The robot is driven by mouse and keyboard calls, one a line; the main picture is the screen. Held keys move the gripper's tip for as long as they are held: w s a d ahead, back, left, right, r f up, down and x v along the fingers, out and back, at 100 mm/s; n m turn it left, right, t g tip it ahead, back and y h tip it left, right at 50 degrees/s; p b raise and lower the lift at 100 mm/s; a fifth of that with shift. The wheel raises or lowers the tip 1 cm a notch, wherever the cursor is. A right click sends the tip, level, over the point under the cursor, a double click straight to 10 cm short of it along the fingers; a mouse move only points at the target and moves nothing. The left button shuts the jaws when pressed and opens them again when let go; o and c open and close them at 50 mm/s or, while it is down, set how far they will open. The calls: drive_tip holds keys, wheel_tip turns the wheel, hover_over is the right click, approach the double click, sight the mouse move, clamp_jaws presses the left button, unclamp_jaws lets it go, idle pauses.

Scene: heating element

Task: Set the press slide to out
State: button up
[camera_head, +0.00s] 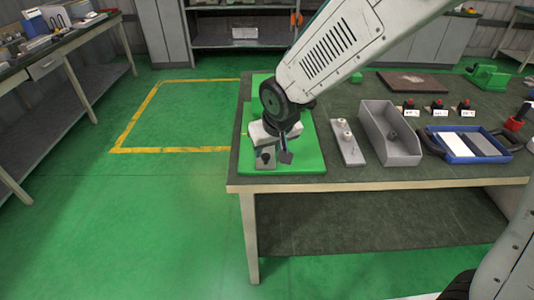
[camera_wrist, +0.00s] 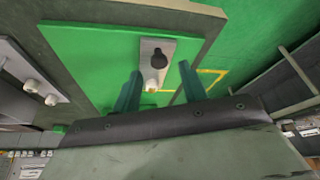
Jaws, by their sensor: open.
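The press is a green base (camera_head: 309,163) on the left end of the table. It also shows in the wrist view (camera_wrist: 90,55). A grey metal slide plate (camera_wrist: 150,47) lies on it, with a dark round knob and a pale knob. The plate also shows in the head view (camera_head: 262,176) at the front of the base. My gripper (camera_wrist: 160,67) is open and empty, its two fingers apart on either side of the knobs. In the head view my gripper (camera_head: 275,150) is low over the plate and partly hides it. I cannot tell whether the fingers touch anything.
A grey plate with two pale knobs (camera_head: 348,152) lies right of the green base. Beyond it are a grey open bin (camera_head: 402,155), several small red-topped buttons (camera_head: 438,104) and a blue tray (camera_head: 490,158). The table's front edge is close to the plate.

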drive_tip(key=shift+v, duration=1.75)
drive_tip(key=shift+s+a, duration=0.1)
drive_tip(key=s+d+r+m+g, duration=0.1)
drive_tip(key=s+d+r, duration=0.4)
drive_tip(key=s+d, duration=0.6)
drive_tip(key=s+d+r+m+g+h, duration=0.1)
drive_tip(key=s+d+r+m, duration=0.2)
drive_tip(key=s+d+r, duration=0.3)
drive_tip(key=shift+s+d+g+h, duration=0.3)
drive_tip(key=shift+s+d+g, duration=0.1)
drive_tip(key=shift+s+d, duration=2.85)
drive_tip(key=shift+s+a, duration=0.35)
drive_tip(key=shift+a, duration=0.1)
